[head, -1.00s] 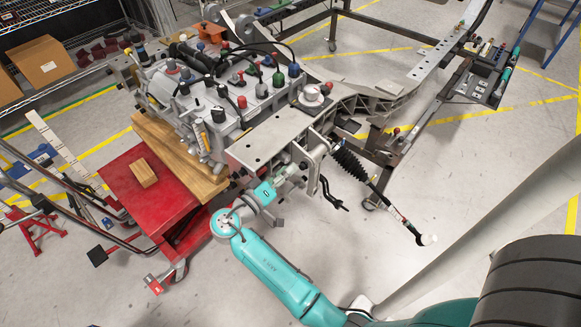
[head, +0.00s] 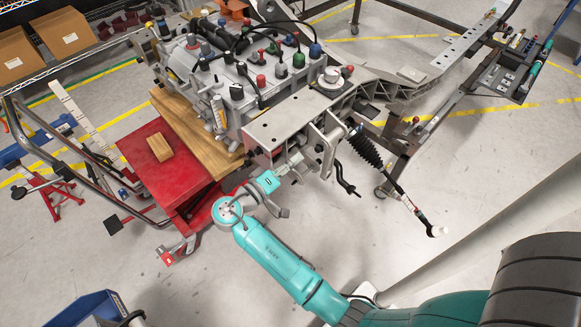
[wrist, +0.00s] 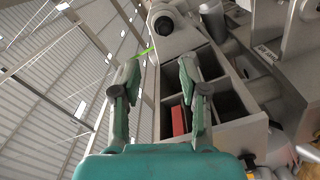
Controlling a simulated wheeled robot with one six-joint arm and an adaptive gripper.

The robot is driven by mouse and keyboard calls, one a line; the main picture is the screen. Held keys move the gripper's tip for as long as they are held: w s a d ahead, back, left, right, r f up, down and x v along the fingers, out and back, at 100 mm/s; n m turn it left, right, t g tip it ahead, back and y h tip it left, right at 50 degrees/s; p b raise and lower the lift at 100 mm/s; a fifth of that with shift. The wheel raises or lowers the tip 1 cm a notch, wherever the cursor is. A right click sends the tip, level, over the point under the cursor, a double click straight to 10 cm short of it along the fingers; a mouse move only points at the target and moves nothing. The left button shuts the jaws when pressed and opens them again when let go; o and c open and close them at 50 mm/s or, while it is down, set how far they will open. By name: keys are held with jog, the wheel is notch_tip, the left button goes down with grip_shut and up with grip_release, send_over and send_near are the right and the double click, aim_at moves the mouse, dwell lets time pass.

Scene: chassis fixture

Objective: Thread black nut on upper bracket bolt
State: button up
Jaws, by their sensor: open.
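My gripper (wrist: 159,70) is open in the wrist view, with nothing visible between its two fingers. A grey bracket lug (wrist: 181,40) stands just beyond the fingertips. A dark round part (wrist: 163,24) sits in its rounded end; I cannot tell whether it is the black nut, a bolt end or a bushing. In the head view my gripper (head: 293,166) is close to the upright bracket plates (head: 329,143) at the front of the chassis. The fingertips and any bolt there are too small to make out.
A red cart (head: 170,165) with wooden blocks is left of my arm. A black ribbed boot (head: 364,146) and rod extend right.

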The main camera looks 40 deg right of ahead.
aim_at(316, 151)
jog(key=shift+s+d+f+n, duration=0.25)
jog(key=shift+d+n, duration=0.4)
jog(key=shift+n, duration=1.25)
jog(key=shift+s+d+f+n, duration=0.2)
jog(key=shift+d+n, duration=0.5)
jog(key=shift+n, duration=1.2)
jog(key=shift+s+d+f+n, duration=0.2)
jog(key=shift+d+n, duration=0.45)
jog(key=shift+n, duration=1.25)
jog(key=shift+d, duration=0.15)
jog(key=shift+w+d, duration=0.15)
jog(key=shift+d, duration=2.55)
jog(key=shift+a, duration=0.2)
